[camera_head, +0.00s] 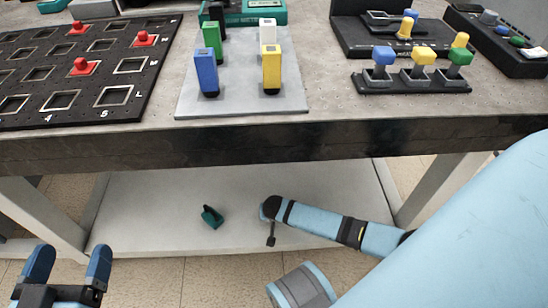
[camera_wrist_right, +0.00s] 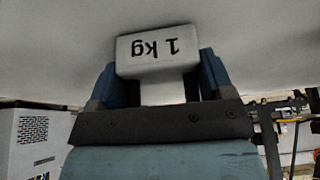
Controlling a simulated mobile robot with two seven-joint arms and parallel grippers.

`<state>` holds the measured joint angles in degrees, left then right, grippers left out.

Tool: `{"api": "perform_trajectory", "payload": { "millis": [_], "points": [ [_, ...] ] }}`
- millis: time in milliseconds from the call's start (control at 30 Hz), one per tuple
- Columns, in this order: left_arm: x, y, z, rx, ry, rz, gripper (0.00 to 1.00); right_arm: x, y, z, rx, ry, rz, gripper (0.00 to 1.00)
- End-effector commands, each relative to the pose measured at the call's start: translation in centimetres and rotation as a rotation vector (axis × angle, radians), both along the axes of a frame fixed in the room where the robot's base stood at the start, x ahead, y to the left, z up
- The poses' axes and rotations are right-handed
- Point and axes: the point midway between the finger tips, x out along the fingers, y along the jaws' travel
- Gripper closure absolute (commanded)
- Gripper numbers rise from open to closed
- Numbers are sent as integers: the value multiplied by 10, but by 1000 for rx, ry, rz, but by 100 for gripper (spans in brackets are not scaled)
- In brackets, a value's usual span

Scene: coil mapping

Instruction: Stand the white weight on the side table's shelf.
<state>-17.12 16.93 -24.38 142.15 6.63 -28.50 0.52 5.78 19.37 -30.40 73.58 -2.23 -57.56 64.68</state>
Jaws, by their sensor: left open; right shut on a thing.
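The white weight (camera_wrist_right: 157,52), marked "1 kg" upside down in the picture, is between the blue fingers of my right gripper (camera_wrist_right: 158,80) in the right wrist view. The gripper is shut on it. In the head view my right arm reaches low over the pale shelf (camera_head: 140,190) beneath the table; the weight and the right jaws cannot be made out there. My left gripper (camera_head: 69,265) is open and empty at the lower left, in front of the shelf. Whether the weight touches the shelf cannot be told.
A small dark green object (camera_head: 211,216) lies on the shelf, left of my right arm. The tabletop (camera_head: 330,100) above holds a black slotted board (camera_head: 60,110), a grey plate (camera_head: 245,105) with coloured blocks, and black racks (camera_head: 410,86). The shelf's left part looks clear.

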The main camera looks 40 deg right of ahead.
Motion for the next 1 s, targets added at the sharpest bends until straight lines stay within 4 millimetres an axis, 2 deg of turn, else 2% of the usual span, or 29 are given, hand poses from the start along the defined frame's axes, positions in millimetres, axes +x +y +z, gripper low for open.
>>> {"api": "perform_trajectory", "payload": {
  "millis": [167, 200, 300, 533, 667, 800, 900, 1000],
  "points": [
    [-1, 0, -2, -3, 5, 1, 16, 1, 1, -1, 1, -3, 0, 86],
    [-1, 0, -2, -3, 5, 1, 16, 0, 0, -3, 1, 0, 0, 21],
    [-1, 0, -2, -2, 6, 1, 16, 0, 0, -3, 1, 1, 0, 0],
    [-2, 0, -2, -2, 7, 1, 16, 0, 0, -2, 0, 0, 0, 0],
    [-1, -1, 3, -7, 12, 0, 16, -3, 1, 7, 0, 1, 0, 0],
    [-5, -3, 10, -37, 69, -7, 16, -11, 7, 32, 2, 1, 0, 0],
    [-16, -9, -1, -102, 188, 0, 16, -19, 12, 53, 3, 1, 1, 0],
    [-20, -11, 5, -135, 213, 2, 16, -27, 16, 72, 3, 2, -1, 0]
  ]
}}
